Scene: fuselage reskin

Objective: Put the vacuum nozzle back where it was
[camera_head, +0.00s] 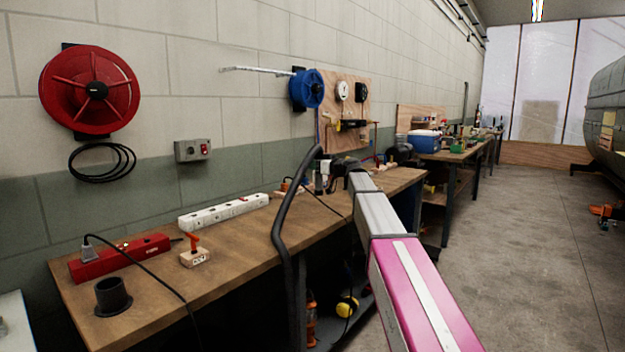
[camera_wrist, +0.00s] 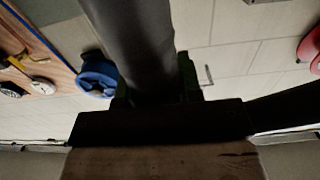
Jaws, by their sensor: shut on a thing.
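My gripper (camera_head: 324,180) is above the far part of the long wooden workbench, shut on the dark vacuum nozzle. The black vacuum hose (camera_head: 283,222) arches up to my gripper and hangs down past the bench's front edge. In the wrist view the nozzle (camera_wrist: 135,45) is a thick dark grey tube between the fingers of my gripper (camera_wrist: 155,88). Its tip is hard to make out. A short black open cup with a flange (camera_head: 112,294) stands upright on the near left of the bench, apart from my gripper.
A black cable crosses the near bench. Red and blue reels (camera_head: 307,89) hang on the wall.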

